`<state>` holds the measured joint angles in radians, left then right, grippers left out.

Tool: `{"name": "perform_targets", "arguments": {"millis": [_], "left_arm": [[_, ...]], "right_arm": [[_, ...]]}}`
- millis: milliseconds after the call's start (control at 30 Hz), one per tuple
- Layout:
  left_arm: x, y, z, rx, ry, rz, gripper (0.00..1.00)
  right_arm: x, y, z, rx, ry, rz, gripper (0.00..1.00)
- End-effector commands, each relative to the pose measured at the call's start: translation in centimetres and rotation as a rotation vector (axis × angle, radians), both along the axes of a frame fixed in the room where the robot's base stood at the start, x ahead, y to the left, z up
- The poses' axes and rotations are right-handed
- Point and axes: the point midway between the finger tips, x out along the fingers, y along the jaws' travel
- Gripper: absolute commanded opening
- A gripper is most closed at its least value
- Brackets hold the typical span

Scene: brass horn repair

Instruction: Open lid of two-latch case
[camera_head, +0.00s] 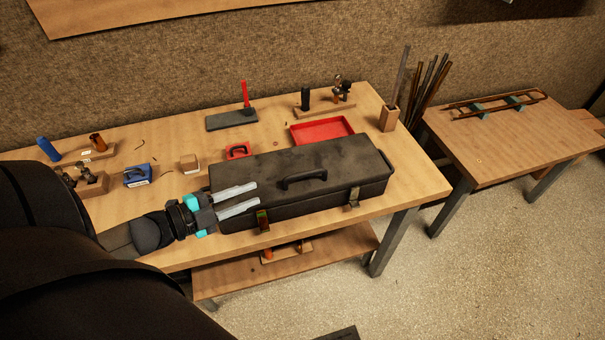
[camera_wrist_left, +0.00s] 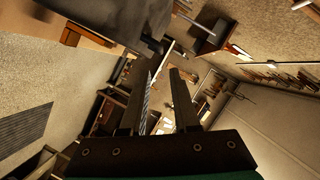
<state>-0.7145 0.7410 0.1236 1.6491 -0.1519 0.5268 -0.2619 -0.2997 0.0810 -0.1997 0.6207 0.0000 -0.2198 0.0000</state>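The dark two-latch case (camera_head: 330,165) lies on the wooden workbench with its lid down. A black handle (camera_head: 303,179) is on the lid. The left latch (camera_head: 263,221) and the right latch (camera_head: 353,198) are on its front side. Whether either latch is undone is too small to tell. My left gripper (camera_head: 248,200) is at the case's left front, near the left latch, with its two fingers apart and nothing visible between them. In the left wrist view the open fingers (camera_wrist_left: 160,95) also show empty. My right gripper is not in view.
A red tray (camera_head: 322,131) and a hammer on a dark block (camera_head: 232,120) stand behind the case. A blue box (camera_head: 137,176) and small wooden stands are to the left. A rod holder (camera_head: 389,118) is at the right rear. The bench's right end (camera_head: 415,182) is clear.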

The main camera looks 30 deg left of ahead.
Motion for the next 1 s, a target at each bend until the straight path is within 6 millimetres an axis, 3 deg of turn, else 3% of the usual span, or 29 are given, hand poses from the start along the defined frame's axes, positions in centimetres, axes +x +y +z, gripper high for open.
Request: {"name": "perform_targets", "arguments": {"millis": [167,1000], "left_arm": [[1.3,-0.5,-0.2,0.0,-0.005,-0.005,0.3],[11.9,-4.8,-2.7,-0.002,-0.004,-0.002,0.3]], "right_arm": [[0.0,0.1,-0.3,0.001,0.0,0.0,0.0],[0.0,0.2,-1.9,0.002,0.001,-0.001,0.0]]}}
